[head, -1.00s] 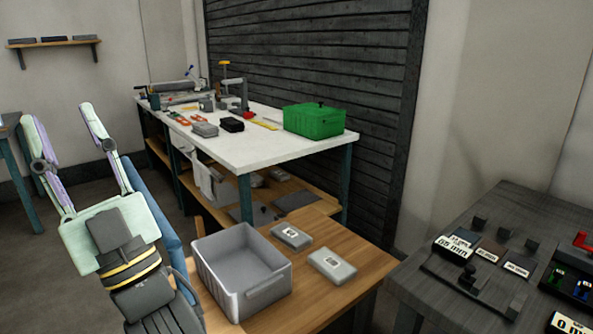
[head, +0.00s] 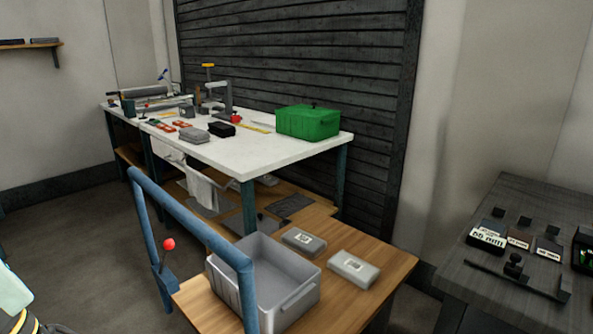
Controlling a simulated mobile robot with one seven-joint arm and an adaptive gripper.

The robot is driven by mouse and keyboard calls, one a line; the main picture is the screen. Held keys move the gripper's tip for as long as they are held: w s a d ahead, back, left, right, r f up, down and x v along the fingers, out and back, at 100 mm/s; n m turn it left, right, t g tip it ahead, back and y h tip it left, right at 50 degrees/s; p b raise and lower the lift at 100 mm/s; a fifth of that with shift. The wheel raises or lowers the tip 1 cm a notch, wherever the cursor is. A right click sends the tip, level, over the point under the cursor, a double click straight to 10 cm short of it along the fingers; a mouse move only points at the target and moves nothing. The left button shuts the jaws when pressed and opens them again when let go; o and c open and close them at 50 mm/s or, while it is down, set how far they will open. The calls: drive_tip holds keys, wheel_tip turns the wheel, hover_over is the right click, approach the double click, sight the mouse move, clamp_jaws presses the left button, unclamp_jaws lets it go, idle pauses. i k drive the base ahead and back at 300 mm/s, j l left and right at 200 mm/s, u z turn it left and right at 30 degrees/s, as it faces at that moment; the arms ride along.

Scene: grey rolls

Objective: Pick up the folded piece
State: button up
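I cannot tell for certain which thing is the folded piece. A grey, layered-looking bundle (head: 194,135) lies on the white table (head: 262,157), beside a black block (head: 222,130). A white cloth (head: 201,189) hangs below the table's front edge. Only a pale mint part of my gripper (head: 12,290) shows at the lower left edge. Its fingers are outside the picture, far from the table and everything on it.
A blue rail (head: 195,228) with a red-knobbed lever (head: 168,245) stands before a grey bin (head: 290,304) on a wooden top (head: 385,262). Two grey boxes (head: 304,242) lie beside the bin. A green box (head: 308,122) sits on the white table; a dark table (head: 525,215) stands right.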

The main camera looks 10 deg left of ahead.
sight(195, 136)
drive_tip(key=i+j+z, duration=0.1)
drive_tip(key=j, duration=1.15)
drive_tip(key=i+j, duration=0.15)
drive_tip(key=j, duration=0.3)
drive_tip(key=i+j+z, duration=0.1)
drive_tip(key=j, duration=0.35)
drive_tip(key=i+j+z, duration=0.1)
drive_tip(key=j, duration=0.4)
drive_tip(key=i+j, duration=0.2)
drive_tip(key=j, duration=0.25)
drive_tip(key=i+j+z, duration=0.1)
drive_tip(key=j, duration=0.4)
drive_tip(key=i+j, duration=0.2)
drive_tip(key=j, duration=0.2)
drive_tip(key=i+j+z, duration=0.1)
drive_tip(key=j, duration=0.25)
drive_tip(key=i+j, duration=0.25)
drive_tip(key=j, duration=0.15)
drive_tip(key=i+j+z, duration=0.15)
drive_tip(key=i+j, duration=0.6)
drive_tip(key=i, duration=0.55)
